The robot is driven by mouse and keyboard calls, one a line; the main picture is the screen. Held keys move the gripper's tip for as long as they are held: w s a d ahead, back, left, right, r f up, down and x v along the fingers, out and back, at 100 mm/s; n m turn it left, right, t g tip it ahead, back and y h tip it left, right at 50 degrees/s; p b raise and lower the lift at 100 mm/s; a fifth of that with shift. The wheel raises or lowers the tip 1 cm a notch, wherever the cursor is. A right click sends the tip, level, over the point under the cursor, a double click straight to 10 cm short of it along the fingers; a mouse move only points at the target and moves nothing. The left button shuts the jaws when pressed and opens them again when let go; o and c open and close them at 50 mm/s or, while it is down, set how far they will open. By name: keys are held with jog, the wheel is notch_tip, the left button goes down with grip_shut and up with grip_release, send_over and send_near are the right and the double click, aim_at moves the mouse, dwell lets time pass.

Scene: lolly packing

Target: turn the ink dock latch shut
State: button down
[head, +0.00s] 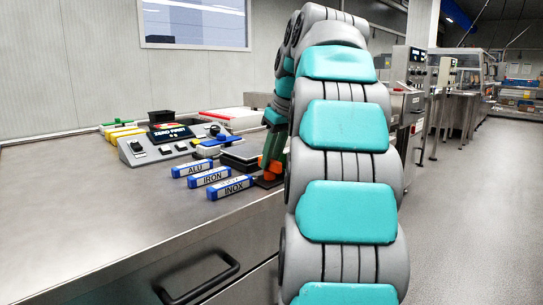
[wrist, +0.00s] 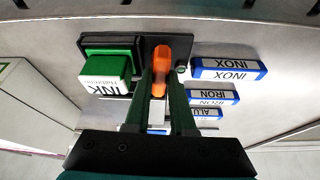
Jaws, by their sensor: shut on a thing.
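The orange latch (wrist: 159,52) stands at the right of the ink dock in the wrist view, its long side roughly vertical in the picture. My gripper (wrist: 164,75) is closed around the latch, one dark finger on each side. The dock's dark base plate (wrist: 148,43) shows around the latch. A green and white ink cartridge (wrist: 104,72), labelled INK, sits in the dock to the left of the latch. In the head view my arm hides most of the dock; an orange part (head: 268,177) shows low beside the arm, too small to read clearly.
Blue and white blocks labelled INOX (head: 230,188), IRON (head: 208,177) and ALU (head: 193,169) lie beside the dock. A control box (head: 158,145) with a lit display stands behind them on the steel bench (head: 90,220). The bench's front left is clear.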

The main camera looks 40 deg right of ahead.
jog(key=m+p, duration=0.1)
jog(key=m, duration=0.1)
jog(key=m+h, duration=0.1)
jog(key=m, duration=0.1)
jog(key=shift+a+r+h+p, duration=0.15)
jog(key=shift+h+p, duration=0.15)
jog(key=shift+p, duration=0.1)
jog(key=m+p, duration=0.1)
jog(key=m, duration=0.1)
jog(key=m+g+h, duration=0.1)
jog(key=m, duration=0.1)
jog(key=shift+m+h+p, duration=0.3)
jog(key=shift+p, duration=0.05)
jog(key=m, duration=0.2)
jog(key=m+g+p, duration=0.1)
jog(key=m, duration=0.1)
jog(key=shift+w+a+m+g+h, duration=0.1)
jog(key=shift+w+m+g+h, duration=0.1)
jog(key=shift+m+g+h, duration=0.15)
jog(key=shift+w+m+g+h, duration=0.1)
jog(key=shift+m+g+h, duration=0.4)
jog(key=shift+m, duration=1.35)
jog(key=shift+f+g+y, duration=0.2)
jog(key=shift+g+y, duration=0.05)
jog(key=c, duration=0.8)
grip_release()
jog(key=shift+o, duration=0.2)
jog(key=shift+a+r+p, duration=0.1)
jog(key=shift+r+p, duration=0.05)
jog(key=shift+p, duration=0.15)
